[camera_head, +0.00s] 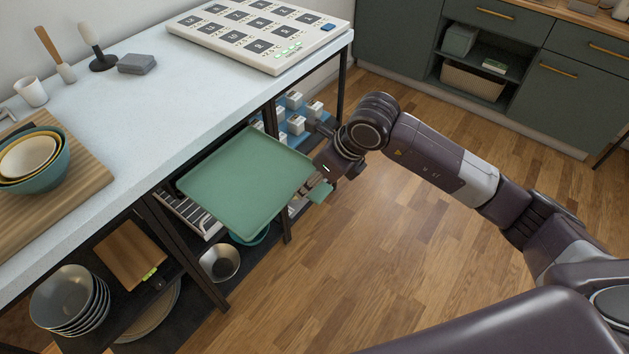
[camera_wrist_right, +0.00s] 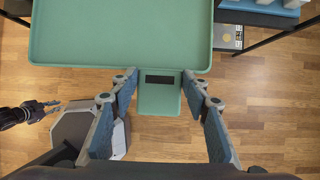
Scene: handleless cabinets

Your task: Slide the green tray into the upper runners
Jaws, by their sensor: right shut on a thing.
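The green tray (camera_head: 245,180) is level, in front of the open bay under the light worktop. Its far edge lies close to the worktop's front edge; I cannot tell whether it has entered the bay. The upper runners are hidden from view. My right gripper (camera_head: 318,185) is at the tray's near right side. In the right wrist view, my right gripper (camera_wrist_right: 160,78) is shut on the tray's slotted tab (camera_wrist_right: 160,101), one finger on each side, with the tray (camera_wrist_right: 120,35) ahead. A small dark gripper, apparently my left (camera_wrist_right: 52,107), shows at the left edge; its opening is unclear.
Below the tray, a metal bowl (camera_head: 219,262) and a teal bowl stand on the lower shelf. Dark frame posts (camera_head: 178,245) flank the bay. Blue trays with white items (camera_head: 296,122) fill the bay to the right. The wooden floor (camera_head: 400,260) in front is clear.

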